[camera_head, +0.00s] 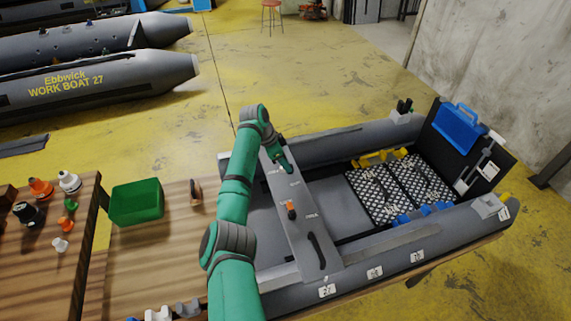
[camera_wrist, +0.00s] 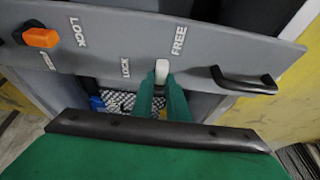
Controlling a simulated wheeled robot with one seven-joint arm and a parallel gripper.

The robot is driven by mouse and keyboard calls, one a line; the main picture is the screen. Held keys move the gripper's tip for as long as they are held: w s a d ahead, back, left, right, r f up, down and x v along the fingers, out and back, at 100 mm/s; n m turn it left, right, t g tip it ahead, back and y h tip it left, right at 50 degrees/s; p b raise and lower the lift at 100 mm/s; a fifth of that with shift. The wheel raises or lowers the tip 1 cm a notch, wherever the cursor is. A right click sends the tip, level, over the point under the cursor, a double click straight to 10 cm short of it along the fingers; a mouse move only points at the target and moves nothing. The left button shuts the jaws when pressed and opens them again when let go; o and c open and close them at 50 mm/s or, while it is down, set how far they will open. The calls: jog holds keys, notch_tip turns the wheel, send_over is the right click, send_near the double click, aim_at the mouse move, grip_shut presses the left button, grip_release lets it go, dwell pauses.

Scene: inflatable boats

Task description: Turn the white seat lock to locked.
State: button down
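The white seat lock (camera_wrist: 162,70) stands on the grey seat board (camera_wrist: 205,62), between the printed words LOCK on its left and FREE on its right in the wrist view. The two green fingers of my gripper (camera_wrist: 161,84) are on either side of it, with its white top showing between their tips. I cannot tell whether the fingers press on it or stand slightly apart. In the head view my gripper (camera_head: 287,164) is over the far end of the seat board (camera_head: 300,232) and hides the white lock.
An orange lock (camera_head: 291,211) and a black handle (camera_head: 317,250) are on the same board. Another black handle (camera_wrist: 245,80) is close to the right of the white lock in the wrist view. A green bin (camera_head: 137,202) stands on the wooden bench at left.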

jog(key=shift+n, duration=0.3)
jog(key=n, duration=0.1)
jog(key=n+t, duration=0.1)
jog(key=n, duration=0.2)
jog(key=shift+s+d+t+y, duration=0.15)
jog(key=shift+s+t+y, duration=0.2)
jog(key=shift+t+y, duration=0.05)
jog(key=n, duration=0.1)
jog(key=n+y, duration=0.1)
jog(key=n, duration=0.1)
jog(key=n+t, duration=0.1)
jog(key=n, duration=0.1)
jog(key=shift+s+d+y, duration=0.25)
jog(key=shift+y, duration=0.05)
jog(key=n, duration=0.1)
jog(key=n+y, duration=0.1)
jog(key=n, duration=0.1)
jog(key=shift+s+d+n, duration=0.1)
jog(key=shift+d+n, duration=0.2)
jog(key=shift+d, duration=0.05)
jog(key=n+y, duration=0.1)
jog(key=n, duration=0.1)
jog(key=n+y, duration=0.1)
jog(key=n, duration=0.1)
jog(key=shift+d+n, duration=0.3)
jog(key=shift+d, duration=0.05)
jog(key=c, duration=1.7)
grip_release()
